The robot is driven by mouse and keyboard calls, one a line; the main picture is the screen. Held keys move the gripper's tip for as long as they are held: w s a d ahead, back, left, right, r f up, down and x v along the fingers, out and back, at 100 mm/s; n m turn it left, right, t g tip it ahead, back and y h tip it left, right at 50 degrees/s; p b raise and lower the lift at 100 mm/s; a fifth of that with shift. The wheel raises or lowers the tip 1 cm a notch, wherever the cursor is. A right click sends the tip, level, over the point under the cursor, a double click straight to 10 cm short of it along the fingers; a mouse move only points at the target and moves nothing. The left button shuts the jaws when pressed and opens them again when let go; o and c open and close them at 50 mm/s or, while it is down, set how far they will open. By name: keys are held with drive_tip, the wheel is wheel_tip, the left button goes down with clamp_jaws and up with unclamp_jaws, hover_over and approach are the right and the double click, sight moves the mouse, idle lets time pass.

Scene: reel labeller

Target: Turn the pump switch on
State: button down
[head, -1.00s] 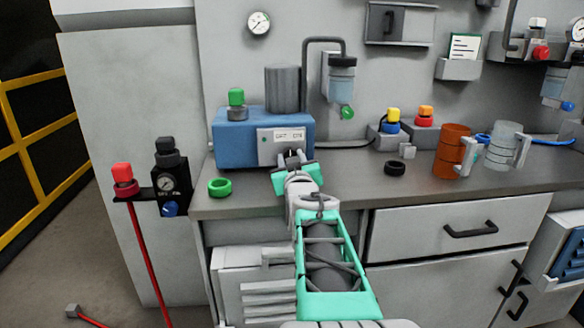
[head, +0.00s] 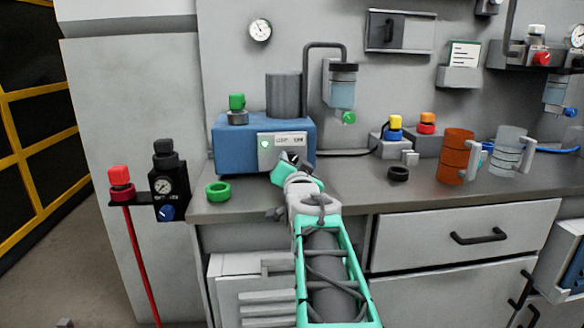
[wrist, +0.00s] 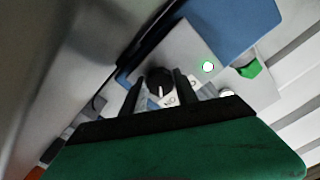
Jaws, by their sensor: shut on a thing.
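The pump is a blue box (head: 235,145) with a grey cylinder on top, at the back left of the bench. Its pale front panel (head: 283,139) bears a small round lamp (head: 265,143), lit green, which is also bright in the wrist view (wrist: 207,67). In the wrist view the switch is a black round knob (wrist: 158,76) with a white mark. My gripper (head: 290,160) is at the lower part of the panel, tilted. Its two dark fingers (wrist: 159,90) are shut on the knob, one on each side. In the head view the gripper hides the knob.
A green ring (head: 218,191) lies near the bench's left front edge. A black ring (head: 398,174), an orange mug (head: 457,157) and a clear mug (head: 509,151) stand to the right. A red-topped post (head: 120,183) and a black gauge unit (head: 167,183) are left of the bench.

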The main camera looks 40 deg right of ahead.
drive_tip(key=shift+f, duration=0.1)
idle(0.3)
drive_tip(key=c, duration=0.9)
unclamp_jaws()
drive_tip(key=shift+c, duration=0.2)
drive_tip(key=p+v, duration=0.1)
drive_tip(key=v, duration=0.6)
drive_tip(key=shift+s+a, duration=0.15)
drive_tip(key=shift+s, duration=0.05)
drive_tip(key=shift+s+a, duration=0.15)
drive_tip(key=shift+s, duration=0.05)
